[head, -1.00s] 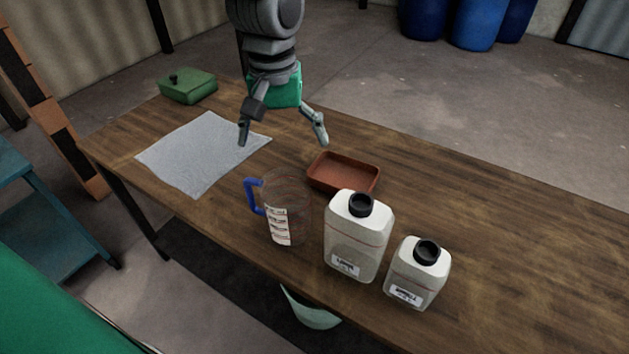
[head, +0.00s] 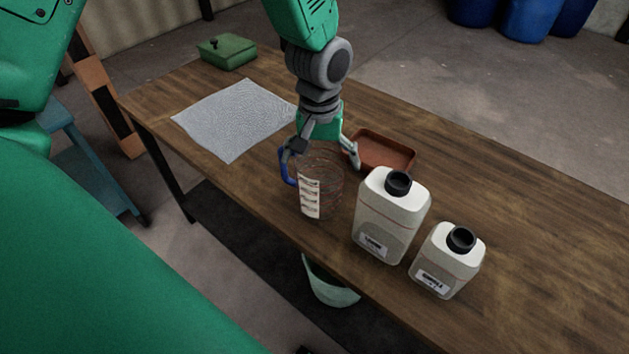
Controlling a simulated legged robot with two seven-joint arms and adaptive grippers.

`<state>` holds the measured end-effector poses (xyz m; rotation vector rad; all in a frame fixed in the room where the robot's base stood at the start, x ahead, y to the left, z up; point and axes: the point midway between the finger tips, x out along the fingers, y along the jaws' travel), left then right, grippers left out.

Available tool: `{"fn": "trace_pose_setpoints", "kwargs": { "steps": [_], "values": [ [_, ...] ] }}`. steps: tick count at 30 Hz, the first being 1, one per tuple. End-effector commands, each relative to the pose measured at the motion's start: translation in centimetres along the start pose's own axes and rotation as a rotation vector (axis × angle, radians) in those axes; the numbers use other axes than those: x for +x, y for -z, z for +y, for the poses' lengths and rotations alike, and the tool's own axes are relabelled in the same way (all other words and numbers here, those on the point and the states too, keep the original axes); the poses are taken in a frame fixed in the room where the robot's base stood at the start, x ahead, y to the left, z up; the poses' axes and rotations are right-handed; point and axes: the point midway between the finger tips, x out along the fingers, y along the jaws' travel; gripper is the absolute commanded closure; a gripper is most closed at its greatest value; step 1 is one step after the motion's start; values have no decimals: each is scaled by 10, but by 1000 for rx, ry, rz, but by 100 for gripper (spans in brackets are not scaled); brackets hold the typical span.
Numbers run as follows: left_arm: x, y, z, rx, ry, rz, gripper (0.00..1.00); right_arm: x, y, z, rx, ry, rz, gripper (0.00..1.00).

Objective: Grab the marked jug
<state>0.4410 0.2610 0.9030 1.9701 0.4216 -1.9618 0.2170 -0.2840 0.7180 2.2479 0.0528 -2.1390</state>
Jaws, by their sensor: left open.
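The marked jug (head: 310,197) is clear, with a white scale strip and a blue handle, and stands upright on the wooden table (head: 480,190). My left gripper (head: 322,160) is open, pointing down at the jug's top. One finger is by the blue handle, the other near the far right of the rim. The fingers overlap the jug in the picture; I cannot tell whether they touch it. My right gripper is not in view.
Two white bottles with black caps, a larger one (head: 390,217) and a smaller one (head: 447,262), stand right of the jug. A brown tray (head: 412,160) lies behind. A grey cloth (head: 235,120) and green box (head: 227,52) are at left. A pale bucket (head: 330,285) is below the table's edge.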

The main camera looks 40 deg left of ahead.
Motion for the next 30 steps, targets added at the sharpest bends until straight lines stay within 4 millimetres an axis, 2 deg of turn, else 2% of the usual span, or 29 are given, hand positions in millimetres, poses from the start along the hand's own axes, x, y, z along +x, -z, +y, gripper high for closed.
{"fn": "trace_pose_setpoints", "kwargs": {
  "steps": [3,10,14,15,23,26,30],
  "values": [
    [9,0,0,0,0,0,0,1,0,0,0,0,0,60],
    [9,-1,2,0,1,3,0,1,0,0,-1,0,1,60],
    [9,-2,3,-1,2,2,46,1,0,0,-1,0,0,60],
    [9,-2,2,-1,2,2,60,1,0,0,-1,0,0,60],
    [7,-1,1,0,0,2,61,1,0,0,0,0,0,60],
    [-2,0,1,-1,-1,4,61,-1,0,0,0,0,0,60],
    [-28,0,3,-1,-2,7,61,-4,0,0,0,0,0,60]
  ]
}}
